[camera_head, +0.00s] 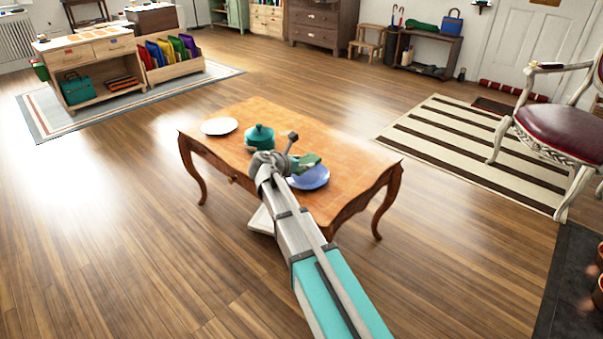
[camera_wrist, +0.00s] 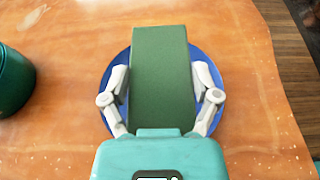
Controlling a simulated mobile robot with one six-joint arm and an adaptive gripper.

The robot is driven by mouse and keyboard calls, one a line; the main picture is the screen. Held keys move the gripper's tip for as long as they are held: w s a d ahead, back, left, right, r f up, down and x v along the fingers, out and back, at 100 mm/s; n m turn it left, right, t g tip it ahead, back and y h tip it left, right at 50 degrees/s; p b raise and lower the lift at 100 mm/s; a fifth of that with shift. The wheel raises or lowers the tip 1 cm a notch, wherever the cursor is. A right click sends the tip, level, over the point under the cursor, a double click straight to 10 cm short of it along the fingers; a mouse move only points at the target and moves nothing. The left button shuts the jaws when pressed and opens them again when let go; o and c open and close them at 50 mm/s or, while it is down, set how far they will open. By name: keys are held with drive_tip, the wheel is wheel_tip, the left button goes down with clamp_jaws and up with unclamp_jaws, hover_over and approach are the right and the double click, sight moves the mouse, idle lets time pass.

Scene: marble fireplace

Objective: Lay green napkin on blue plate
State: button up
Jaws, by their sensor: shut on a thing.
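The green napkin (camera_wrist: 160,75) is a folded dark green rectangle between the two fingers of my gripper (camera_wrist: 161,84). My gripper is shut on it from both sides. In the wrist view the napkin covers the middle of the blue plate (camera_wrist: 112,112), whose rim shows on both sides. In the head view the napkin (camera_head: 307,160) is at the far edge of the blue plate (camera_head: 312,178), partly behind my arm. I cannot tell whether the napkin touches the plate or is just above it.
The plate is on an orange-brown wooden table (camera_head: 350,160). A teal lidded pot (camera_head: 260,137) stands left of the plate, and it also shows in the wrist view (camera_wrist: 14,80). A white plate (camera_head: 219,126) lies farther left. The table's right side is clear.

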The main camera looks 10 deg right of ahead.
sight(304, 178)
drive_tip(key=shift+w+d+f+b, duration=0.15)
drive_tip(key=shift+w+f+b, duration=0.05)
drive_tip(key=shift+f+b, duration=0.2)
drive_tip(key=shift+w+d+f+b, duration=0.15)
drive_tip(key=shift+f+b, duration=0.2)
drive_tip(key=shift+b, duration=0.05)
drive_tip(key=shift+f+b, duration=1.25)
drive_tip(key=shift+f, duration=0.3)
drive_tip(key=o, duration=0.8)
drive_tip(key=shift+r, duration=0.1)
drive_tip(key=shift+r, duration=0.2)
